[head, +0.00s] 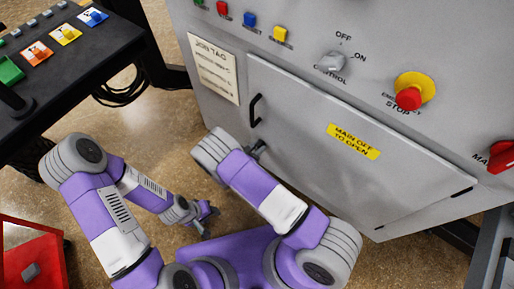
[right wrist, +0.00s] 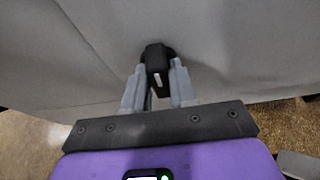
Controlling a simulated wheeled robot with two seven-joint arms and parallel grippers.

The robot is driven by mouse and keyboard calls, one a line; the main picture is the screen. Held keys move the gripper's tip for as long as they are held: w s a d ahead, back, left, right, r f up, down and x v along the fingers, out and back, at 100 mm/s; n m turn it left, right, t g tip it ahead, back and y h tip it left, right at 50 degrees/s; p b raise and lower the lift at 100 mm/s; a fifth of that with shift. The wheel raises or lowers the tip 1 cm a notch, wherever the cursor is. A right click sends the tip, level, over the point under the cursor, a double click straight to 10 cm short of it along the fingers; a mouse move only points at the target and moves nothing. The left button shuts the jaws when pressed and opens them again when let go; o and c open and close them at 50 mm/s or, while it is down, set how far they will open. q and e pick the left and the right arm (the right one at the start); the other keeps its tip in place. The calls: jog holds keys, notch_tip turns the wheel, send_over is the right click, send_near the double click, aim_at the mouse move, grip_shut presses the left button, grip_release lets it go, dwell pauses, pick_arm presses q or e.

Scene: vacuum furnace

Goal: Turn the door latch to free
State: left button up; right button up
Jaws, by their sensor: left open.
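The door latch (right wrist: 157,62) is a small black knob with a white mark on the grey panel, seen in the right wrist view. My right gripper (right wrist: 158,70) has one finger on each side of it, with no clear gap, and looks shut on it. The white mark points down in that view. In the head view my right wrist hides most of the latch, at the lower left of the grey furnace door (head: 350,150). My left gripper (head: 211,222) is open and empty, low over the floor and away from the door.
The door has a black handle (head: 254,110) and a yellow "MAIN OFF TO OPEN" label (head: 353,141). Above are a grey control knob (head: 331,62) and a red emergency stop (head: 408,98). A red main knob (head: 500,157) is at right. A dark bench (head: 95,62) stands at left.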

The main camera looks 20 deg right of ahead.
grip_shut()
jog(key=m+t, duration=0.1)
jog(key=m, duration=0.1)
jog(key=m+t+y+b, duration=0.1)
jog(key=m, duration=0.1)
jog(key=shift+s+d+f+m+t+y+b, duration=0.2)
jog(key=shift+m+t+y+b, duration=0.1)
jog(key=shift+t, duration=0.1)
jog(key=m+t+b, duration=0.2)
jog(key=m, duration=0.2)
jog(key=shift+f+y, duration=0.1)
jog(key=shift+y, duration=0.2)
jog(key=shift+m+t+b, duration=0.45)
jog(key=shift+m+t, duration=0.45)
jog(key=shift+m, duration=0.6)
